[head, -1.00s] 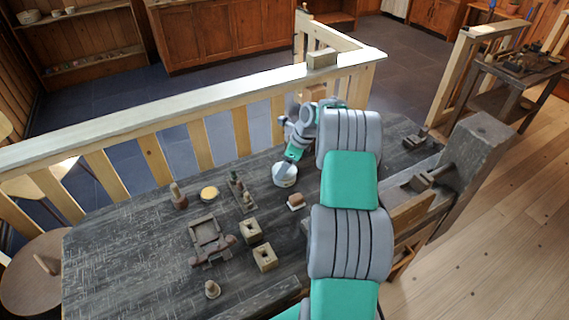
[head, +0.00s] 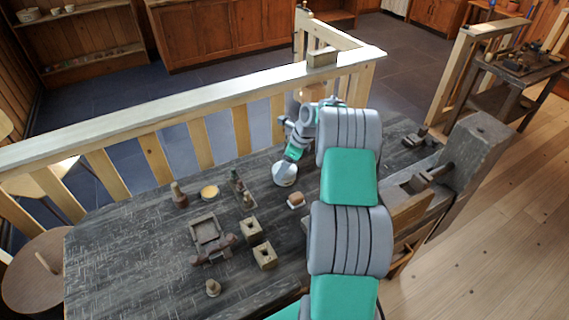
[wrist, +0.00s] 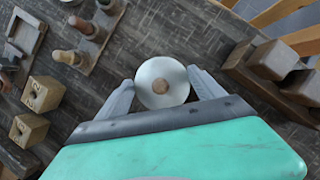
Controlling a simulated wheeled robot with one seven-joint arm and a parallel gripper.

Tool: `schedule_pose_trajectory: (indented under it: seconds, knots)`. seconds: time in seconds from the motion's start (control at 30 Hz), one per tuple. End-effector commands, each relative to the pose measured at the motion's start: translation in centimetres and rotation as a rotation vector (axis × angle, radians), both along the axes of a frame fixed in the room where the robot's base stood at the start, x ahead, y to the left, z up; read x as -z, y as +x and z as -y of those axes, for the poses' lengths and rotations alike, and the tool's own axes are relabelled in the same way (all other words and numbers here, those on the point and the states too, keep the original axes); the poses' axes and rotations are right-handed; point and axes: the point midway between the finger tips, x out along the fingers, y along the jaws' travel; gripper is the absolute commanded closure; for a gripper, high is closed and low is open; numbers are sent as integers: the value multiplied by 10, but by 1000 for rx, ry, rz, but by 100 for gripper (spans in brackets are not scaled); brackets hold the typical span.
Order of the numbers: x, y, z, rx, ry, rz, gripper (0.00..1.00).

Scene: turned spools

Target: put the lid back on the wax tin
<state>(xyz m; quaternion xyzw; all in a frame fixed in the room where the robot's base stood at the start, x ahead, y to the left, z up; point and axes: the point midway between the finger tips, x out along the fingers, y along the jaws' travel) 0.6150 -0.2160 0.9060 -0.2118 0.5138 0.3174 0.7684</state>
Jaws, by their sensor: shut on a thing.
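The wax tin (head: 209,192) is a small, round, yellowish-topped tin standing open on the dark worktable, left of my gripper in the head view. It does not show in the wrist view. My gripper (wrist: 161,88) is shut on a pale round lid (wrist: 151,75) with a brown knob at its middle, one grey finger on either side. In the head view the lid (head: 285,174) shows below the green wrist, right of the tin. Its height over the table is hard to judge.
A peg board (head: 238,186) with small turned pieces stands between tin and gripper. A dark bottle-like piece (head: 179,195) is left of the tin. A tray (head: 206,231), two holed blocks (head: 251,230) and a brush-like piece (head: 296,201) are nearer. A railing (head: 150,118) runs behind.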

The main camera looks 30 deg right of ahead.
Motion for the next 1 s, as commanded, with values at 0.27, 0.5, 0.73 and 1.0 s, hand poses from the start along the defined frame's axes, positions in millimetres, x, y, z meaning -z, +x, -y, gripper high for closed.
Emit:
schedule_pose_trajectory:
  seconds: [0.27,0.5,0.73,1.0]
  knots:
    - [0,0,0,0,0,0,12]
    - [0,0,0,0,0,0,0]
    - [0,0,0,0,0,0,0]
    - [-16,0,0,0,0,0,0]
